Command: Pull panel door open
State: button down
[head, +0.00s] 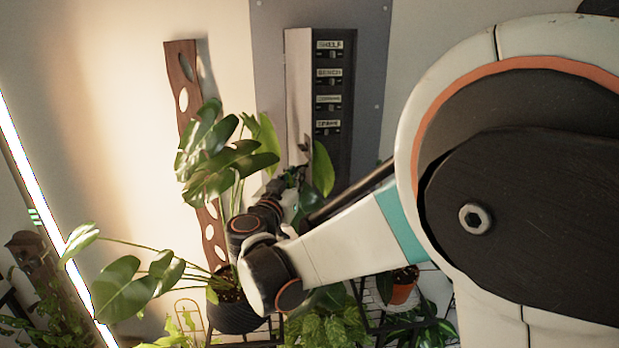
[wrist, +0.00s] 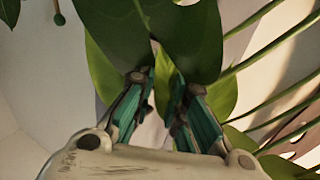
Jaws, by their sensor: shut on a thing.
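The panel door (head: 299,95) is a narrow pale strip at the left side of a dark wall panel (head: 333,150). It stands swung out, and the panel's labelled switch rows show beside it. My gripper (head: 296,174) is at the door's lower end, among large green leaves. In the wrist view my gripper (wrist: 158,100) has its teal fingers drawn in, and a big leaf (wrist: 165,40) covers the fingertips. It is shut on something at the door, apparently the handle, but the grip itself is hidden.
A potted monstera (head: 225,160) crowds my gripper from the left, with a perforated wooden board (head: 183,75) behind it. A terracotta pot (head: 402,288) and other plants stand below. A bright light tube (head: 50,205) leans at far left.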

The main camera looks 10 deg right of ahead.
jog(key=w+a+m+g+h, duration=0.4)
jog(key=a+h, duration=0.3)
jog(key=a, duration=0.5)
jog(key=shift+w+r+m+g, duration=0.25)
jog(key=shift+w+m+g, duration=0.1)
jog(key=shift+m+g, duration=0.4)
jog(key=shift+a, duration=0.1)
jog(key=c, duration=1.9)
grip_release()
jog(key=shift+o, duration=0.7)
jog(key=shift+w+d, duration=0.2)
jog(key=shift+d, duration=0.2)
jog(key=shift+o, duration=0.3)
jog(key=shift+d, duration=0.15)
jog(key=shift+f, duration=0.1)
jog(key=shift+c, duration=0.3)
